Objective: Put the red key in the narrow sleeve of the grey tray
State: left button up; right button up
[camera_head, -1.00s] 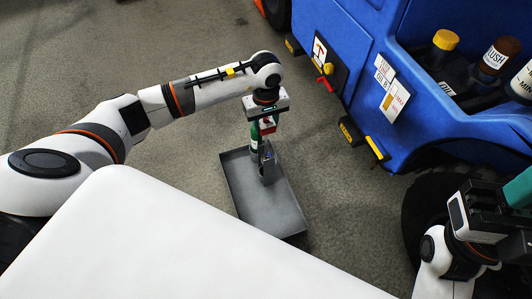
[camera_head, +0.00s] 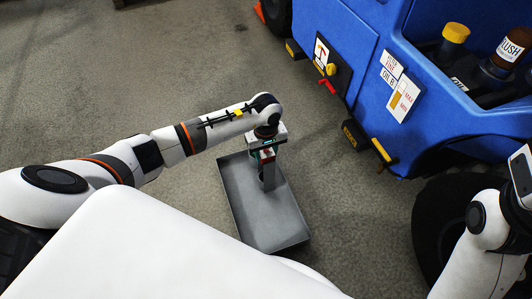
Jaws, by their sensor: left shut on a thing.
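My left gripper (camera_head: 266,160) points down over the grey tray (camera_head: 278,240), near the tray's far part. It is shut on a small red thing, which I take to be the red key (camera_head: 267,153); only a little red shows at the jaws. Just below, a narrow grey upright sleeve (camera_head: 269,179) stands in the tray. The gripper hides its top, so I cannot tell whether the key is inside it or above it. My right arm shows at the right edge, but its gripper is out of view.
A blue vehicle (camera_head: 330,35) with bottles in its open bay stands at the right. A yellow knob (camera_head: 331,69) and a red lever (camera_head: 328,87) sit on its side. A black tyre (camera_head: 432,225) is below. The concrete floor left of the tray is clear.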

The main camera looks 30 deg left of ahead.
pick_arm(q)
jog(key=o, duration=1.3)
jog(key=shift+c, duration=0.2)
